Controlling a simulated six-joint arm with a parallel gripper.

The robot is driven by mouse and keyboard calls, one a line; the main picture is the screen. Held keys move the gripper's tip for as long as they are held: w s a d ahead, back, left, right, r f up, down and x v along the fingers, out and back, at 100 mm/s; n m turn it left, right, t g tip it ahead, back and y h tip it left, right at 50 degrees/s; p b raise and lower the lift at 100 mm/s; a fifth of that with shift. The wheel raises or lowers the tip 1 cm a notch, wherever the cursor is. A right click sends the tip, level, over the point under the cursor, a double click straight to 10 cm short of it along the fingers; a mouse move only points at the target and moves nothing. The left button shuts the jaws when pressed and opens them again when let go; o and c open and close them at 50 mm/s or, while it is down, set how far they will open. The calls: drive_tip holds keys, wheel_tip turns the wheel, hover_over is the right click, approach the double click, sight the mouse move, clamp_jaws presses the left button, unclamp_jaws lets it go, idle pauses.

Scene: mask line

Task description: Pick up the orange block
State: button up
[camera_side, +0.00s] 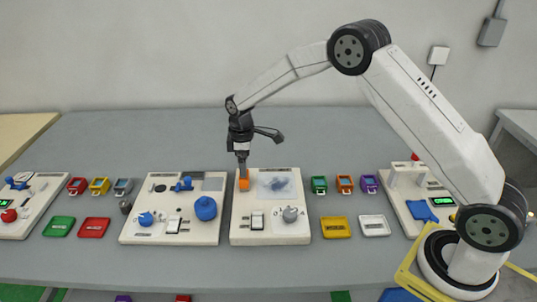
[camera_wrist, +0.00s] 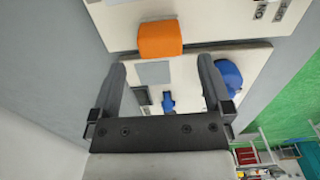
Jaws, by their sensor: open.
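The orange block (camera_side: 244,185) stands at the back left corner of the middle white panel (camera_side: 240,222). In the side view my gripper (camera_side: 243,168) points down just above the block, close to its top. In the wrist view the orange block (camera_wrist: 160,39) lies ahead of the fingertips, roughly centred between them. My gripper (camera_wrist: 162,66) is open there, its two dark fingers spread with nothing held between them. Whether the fingertips overlap the block in height is hard to tell.
A white panel (camera_side: 150,233) with blue knobs (camera_side: 205,208) stands close on the left. A grey knob (camera_side: 290,214) and white switch (camera_side: 257,220) rise from the middle panel. The table behind is clear.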

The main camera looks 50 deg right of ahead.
sight(244, 179)
drive_tip(key=shift+f, duration=0.8)
drive_tip(key=shift+f, duration=0.1)
drive_tip(key=shift+w+f, duration=0.1)
drive_tip(key=shift+f, duration=2.4)
drive_tip(key=c, duration=1.2)
drive_tip(key=shift+o, duration=0.2)
drive_tip(key=shift+r, duration=0.2)
